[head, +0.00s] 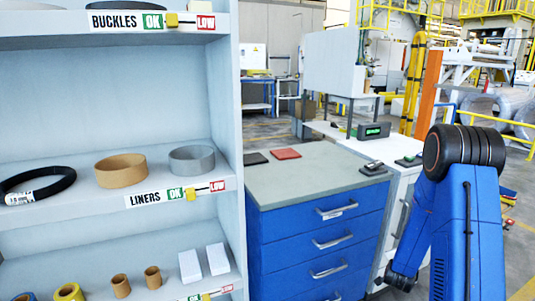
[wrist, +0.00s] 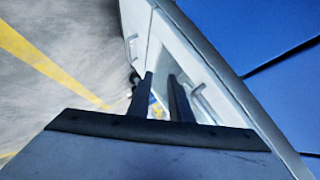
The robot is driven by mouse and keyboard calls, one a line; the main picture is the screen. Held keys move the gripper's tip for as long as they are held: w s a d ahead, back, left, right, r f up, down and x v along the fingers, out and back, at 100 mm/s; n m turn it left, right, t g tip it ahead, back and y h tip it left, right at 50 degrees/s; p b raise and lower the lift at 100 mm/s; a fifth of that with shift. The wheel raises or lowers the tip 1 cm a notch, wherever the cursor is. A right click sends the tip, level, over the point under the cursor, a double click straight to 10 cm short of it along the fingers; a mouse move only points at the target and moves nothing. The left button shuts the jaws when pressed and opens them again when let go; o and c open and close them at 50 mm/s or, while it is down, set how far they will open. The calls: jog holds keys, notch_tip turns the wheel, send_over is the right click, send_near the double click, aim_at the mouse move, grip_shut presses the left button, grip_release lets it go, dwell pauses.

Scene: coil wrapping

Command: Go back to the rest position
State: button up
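My gripper (wrist: 160,88) shows in the wrist view as two dark fingers with a gap between them. It is open, and nothing is seen between the fingers. Beyond them are a pale cabinet side with handles and the floor. In the head view my blue arm (head: 467,225) is folded at the right, with its dark joint at the top. The gripper's fingers cannot be made out there. The arm stands in front of the white cabinet (head: 402,200), to the right of the blue drawer cabinet (head: 318,228).
A shelf rack (head: 225,120) fills the left, holding a black coil (head: 38,184), a tan ring (head: 120,170), a grey ring (head: 191,159), rolls and white boxes. A red pad (head: 286,154) lies on the grey worktop (head: 300,185). A yellow floor line (wrist: 50,65) crosses open floor in the wrist view.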

jog(key=s+a+r+n+g+y, duration=0.1)
jog(key=s+a+r+n+y, duration=0.2)
jog(key=a+r, duration=0.35)
jog(key=s+a+r+n+y, duration=0.1)
jog(key=s+a+r+n, duration=0.2)
jog(key=s+a+r, duration=0.4)
jog(key=s+a+r+n+g+y, duration=0.1)
jog(key=s+a+r+n, duration=0.15)
jog(key=a+r, duration=0.4)
jog(key=s+a+r+n+g, duration=0.1)
jog(key=s+r+n, duration=0.1)
jog(key=s, duration=0.8)
jog(key=s+a+r+n+g+y, duration=0.1)
jog(key=s+a+r+n, duration=0.1)
jog(key=s, duration=0.8)
jog(key=s+a+r+n+g, duration=0.1)
jog(key=s+r+n, duration=0.3)
jog(key=s, duration=0.6)
notch_tip(320, 180, up, 2)
jog(key=shift+s+a+g, duration=0.3)
jog(key=shift+s+a, duration=0.1)
jog(key=shift+a, duration=0.25)
grip_shut()
